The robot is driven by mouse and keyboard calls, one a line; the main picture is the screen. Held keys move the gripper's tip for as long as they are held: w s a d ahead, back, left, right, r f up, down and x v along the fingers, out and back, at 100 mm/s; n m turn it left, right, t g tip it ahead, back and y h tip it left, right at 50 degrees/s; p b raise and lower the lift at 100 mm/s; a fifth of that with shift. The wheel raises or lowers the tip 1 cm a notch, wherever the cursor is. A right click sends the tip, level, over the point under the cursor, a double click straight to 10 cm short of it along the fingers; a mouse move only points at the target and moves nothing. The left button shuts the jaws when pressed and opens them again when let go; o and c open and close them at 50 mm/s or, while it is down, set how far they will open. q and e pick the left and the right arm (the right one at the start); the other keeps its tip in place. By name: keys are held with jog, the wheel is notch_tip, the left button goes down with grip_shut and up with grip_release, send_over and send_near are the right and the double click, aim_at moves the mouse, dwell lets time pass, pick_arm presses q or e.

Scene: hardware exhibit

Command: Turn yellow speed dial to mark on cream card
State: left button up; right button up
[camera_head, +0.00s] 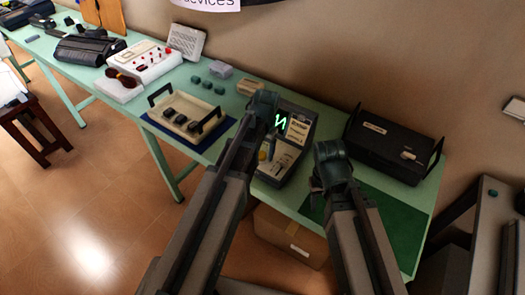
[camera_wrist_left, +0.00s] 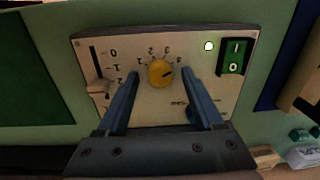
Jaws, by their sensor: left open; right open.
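The yellow speed dial (camera_wrist_left: 160,73) sits on a cream control panel (camera_wrist_left: 145,106) in the left wrist view, with numbers arced around it. Its dark pointer line faces right. My left gripper (camera_wrist_left: 160,76) is open, its blue fingers on either side of the dial, with visible gaps. In the head view, the left gripper (camera_head: 270,143) is over the instrument (camera_head: 292,150), whose screen shows a green trace; the arm hides part of its front. My right gripper (camera_head: 314,199) is mostly hidden behind its arm, right of the instrument. I cannot make out a separate cream card.
The panel also has a slider (camera_wrist_left: 98,86) at left and a green switch (camera_wrist_left: 234,57) at right. A cream tray (camera_head: 158,122) with handles stands left of the instrument, a black case (camera_head: 385,150) right.

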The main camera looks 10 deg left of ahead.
aim_at(264, 154)
pick_arm(q)
notch_tip(264, 154, up, 14)
jog(key=p, duration=1.3)
jog(key=shift+d+p, duration=0.35)
pick_arm(e)
notch_tip(264, 154, up, 14)
pick_arm(q)
jog(key=shift+s+f, duration=0.1)
jog(key=shift+f, duration=0.05)
pick_arm(e)
jog(key=shift+f, duration=0.15)
pick_arm(q)
jog(key=s+d+f+b, duration=0.1)
jog(key=s+d, duration=0.3)
jog(key=s, duration=0.3)
jog(key=s+d+f+b, duration=0.1)
jog(key=s+d, duration=0.4)
jog(key=s, duration=0.3)
jog(key=shift+s+d+y, duration=0.15)
jog(key=shift+y, duration=0.15)
pick_arm(e)
notch_tip(264, 154, down, 2)
jog(key=shift+f, duration=0.15)
pick_arm(q)
jog(key=shift+f, duration=0.1)
